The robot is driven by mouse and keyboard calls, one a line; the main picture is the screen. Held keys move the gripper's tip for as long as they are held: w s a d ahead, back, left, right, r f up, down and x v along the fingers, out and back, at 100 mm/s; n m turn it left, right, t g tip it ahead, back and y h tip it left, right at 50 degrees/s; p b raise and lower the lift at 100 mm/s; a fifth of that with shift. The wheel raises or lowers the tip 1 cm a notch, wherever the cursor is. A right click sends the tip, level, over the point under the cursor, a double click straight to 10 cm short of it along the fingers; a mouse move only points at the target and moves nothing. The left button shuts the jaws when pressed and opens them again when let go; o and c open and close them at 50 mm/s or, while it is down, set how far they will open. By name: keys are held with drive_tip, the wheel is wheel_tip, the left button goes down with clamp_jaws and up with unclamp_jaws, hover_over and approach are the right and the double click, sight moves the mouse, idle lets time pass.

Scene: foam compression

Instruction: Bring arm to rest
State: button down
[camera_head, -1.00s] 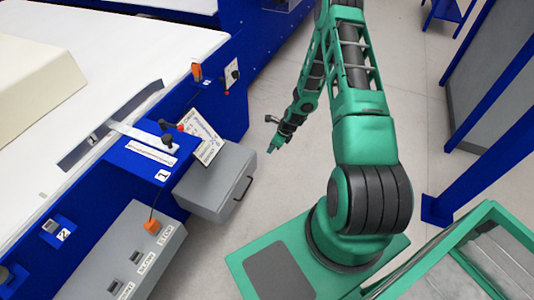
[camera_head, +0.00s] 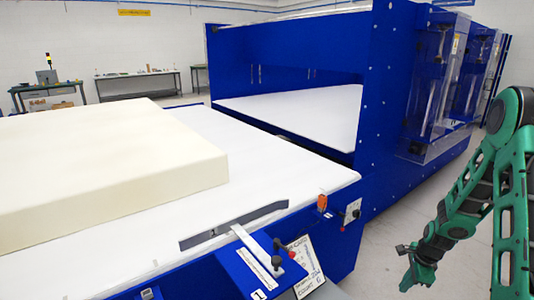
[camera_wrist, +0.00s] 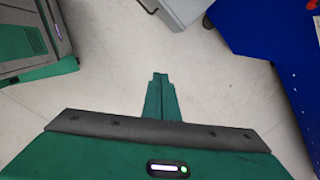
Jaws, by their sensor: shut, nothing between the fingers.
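My arm (camera_head: 477,185) hangs at the right side of the head view, bent at the elbow, with its lower part pointing down. My gripper (camera_head: 405,284) is at its lower end, above the floor and apart from the blue machine. In the wrist view my gripper (camera_wrist: 160,80) shows as two green fingers side by side, shut with nothing between them. Pale floor lies beyond the fingertips.
A blue machine with a white table (camera_head: 270,185) bears a cream foam block (camera_head: 110,180). A blue panel with a lever (camera_head: 255,248) is at the table's near edge. Bare grey floor (camera_head: 385,245) lies between machine and arm. Workbenches (camera_head: 140,85) stand at the back wall.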

drive_tip(key=s+r+n+g+h, duration=0.1)
drive_tip(key=s+r+n, duration=0.3)
drive_tip(key=s+r, duration=0.5)
drive_tip(key=s+r+n+h, duration=0.1)
drive_tip(key=s+r+n, duration=0.35)
drive_tip(key=r, duration=0.75)
drive_tip(key=s+a+r+n, duration=0.3)
drive_tip(key=s+r, duration=0.1)
drive_tip(key=s, duration=0.5)
drive_tip(key=s+a+r+n+y, duration=0.1)
drive_tip(key=s+a+r+n, duration=0.2)
drive_tip(key=s, duration=0.6)
wheel_tip(320, 180, up, 2)
drive_tip(key=shift+s+g, duration=0.25)
drive_tip(key=shift+g, duration=0.15)
